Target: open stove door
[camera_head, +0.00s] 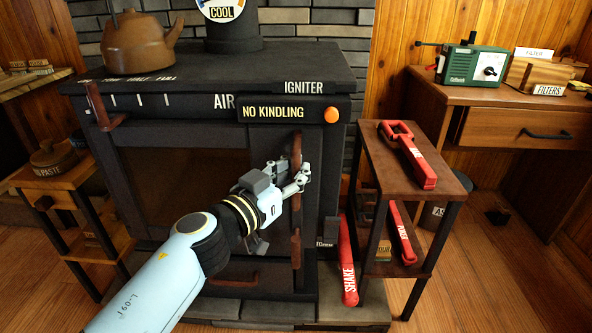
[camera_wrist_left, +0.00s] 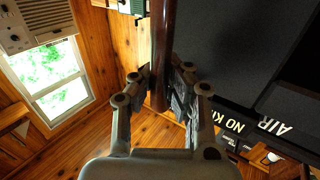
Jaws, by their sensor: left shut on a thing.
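The dark stove (camera_head: 225,75) stands in the middle of the head view. Its front door (camera_head: 175,185) looks shut, with a brownish window panel. A long reddish-brown upright handle (camera_head: 296,240) runs down the door's right side. My left gripper (camera_head: 300,178) is at the upper part of this handle, shut on it. In the left wrist view the handle (camera_wrist_left: 160,55) runs between the fingers of the gripper (camera_wrist_left: 160,95). The fingers hide part of the handle. My right gripper is in neither view.
A brown kettle (camera_head: 140,42) sits on the stove top. A small side table (camera_head: 450,185) with red tools, one a red tool (camera_head: 410,155) on top, stands close right of the stove. A red SHAKE bar (camera_head: 348,265) leans nearby. A wooden desk (camera_head: 520,125) is further right.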

